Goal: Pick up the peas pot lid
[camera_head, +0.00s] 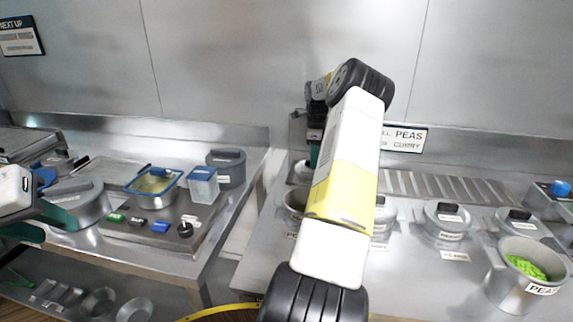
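The peas pot (503,292) stands at the lower right, uncovered, with green peas (526,267) inside and a PEAS label on its front. Grey lids with black handles sit behind it, one lid (517,222) just beyond the pot and another lid (446,214) further left. I cannot tell which lid belongs to the peas pot. My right arm rises through the middle; its gripper (314,152) points down behind the arm near the back counter, with its fingers mostly hidden.
A gap separates the counters. A PEAS/CURRY sign (405,138) stands at the back. The right counter's front is clear left of the peas pot.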

